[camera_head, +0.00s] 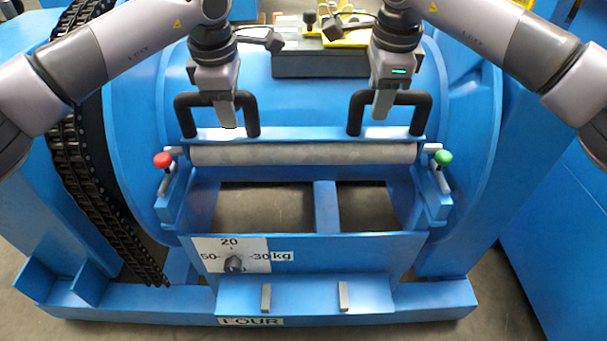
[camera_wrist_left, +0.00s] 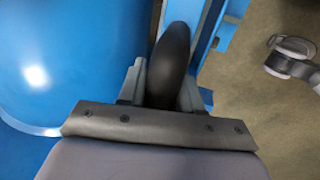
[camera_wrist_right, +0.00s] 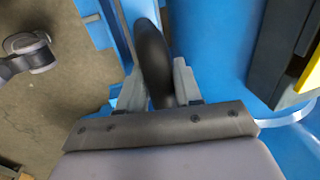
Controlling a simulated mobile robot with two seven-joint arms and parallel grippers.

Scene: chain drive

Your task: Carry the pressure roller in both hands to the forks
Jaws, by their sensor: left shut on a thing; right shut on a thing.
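The pressure roller (camera_head: 303,153) is a long grey cylinder below a blue bar with two black handles, roughly level in the head view. My left gripper (camera_head: 228,118) is shut on the left black handle (camera_head: 188,122), which also shows between its fingers in the left wrist view (camera_wrist_left: 171,62). My right gripper (camera_head: 382,110) is shut on the right black handle (camera_head: 420,118), also seen in the right wrist view (camera_wrist_right: 152,58). The roller's ends are close to the left fork (camera_head: 172,195) and right fork (camera_head: 433,195). I cannot tell whether they touch.
A red knob (camera_head: 162,160) and a green knob (camera_head: 443,158) stand at the forks' outer sides. A dial plate (camera_head: 230,254) is on the front of the blue frame. A black chain (camera_head: 88,170) runs at left. A dark tray (camera_head: 318,62) lies behind the roller.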

